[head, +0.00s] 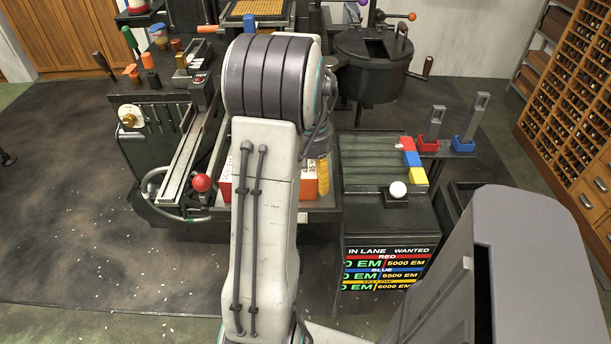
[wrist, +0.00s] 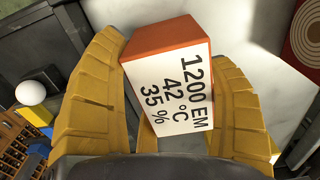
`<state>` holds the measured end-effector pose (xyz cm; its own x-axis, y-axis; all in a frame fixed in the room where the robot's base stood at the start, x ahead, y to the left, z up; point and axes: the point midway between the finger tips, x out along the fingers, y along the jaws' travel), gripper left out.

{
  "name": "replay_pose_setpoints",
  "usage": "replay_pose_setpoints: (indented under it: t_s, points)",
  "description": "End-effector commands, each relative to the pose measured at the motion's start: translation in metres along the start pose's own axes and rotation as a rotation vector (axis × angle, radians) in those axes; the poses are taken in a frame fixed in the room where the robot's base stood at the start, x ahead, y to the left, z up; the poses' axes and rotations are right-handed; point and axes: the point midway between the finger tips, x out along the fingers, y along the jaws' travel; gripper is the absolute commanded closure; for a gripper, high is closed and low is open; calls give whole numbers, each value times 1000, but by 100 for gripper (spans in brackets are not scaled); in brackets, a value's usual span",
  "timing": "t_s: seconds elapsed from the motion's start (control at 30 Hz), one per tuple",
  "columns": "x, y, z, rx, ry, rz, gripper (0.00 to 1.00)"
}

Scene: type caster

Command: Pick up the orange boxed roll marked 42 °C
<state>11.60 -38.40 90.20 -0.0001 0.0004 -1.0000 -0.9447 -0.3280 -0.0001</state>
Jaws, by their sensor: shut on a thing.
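The orange box (wrist: 165,42) with a white label reading 1200 EM, 42 °C, 35 % is in the middle of the wrist view. My gripper (wrist: 165,75) has its yellow fingers on both sides of this box and is shut on it. The box sits tilted in the picture, with its label facing the wrist camera. In the head view my arm hides most of the grip; a yellow finger (head: 322,172) shows at its right edge. Orange sides and white labels show on both sides of the arm there, but I cannot tell whether they belong to one box.
A machine with a red knob (head: 201,182) stands left of my arm. To the right are a ribbed dark bed with red, blue and yellow blocks (head: 410,158), a white ball (head: 398,189) and a lane sign (head: 388,268). A round dark pot (head: 372,68) stands behind.

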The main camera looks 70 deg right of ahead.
Motion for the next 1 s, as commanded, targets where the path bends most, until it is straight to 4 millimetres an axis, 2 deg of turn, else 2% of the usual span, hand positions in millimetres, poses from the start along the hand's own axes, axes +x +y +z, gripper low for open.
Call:
replay_pose_setpoints:
  t_s: [0.03, 0.1, 0.47, 0.67, 0.83, 1.0]
  points:
    - [0, 0, 0, 0, 1, 0, 54]
    - [0, 0, 0, 0, 1, 0, 60]
    - [-4, 0, -1, 0, 3, 1, 61]
    - [-20, 0, -1, 0, 4, 1, 61]
    - [-45, 0, -1, 0, 6, 1, 61]
    - [-60, 31, -6, 6, 3, 1, 61]
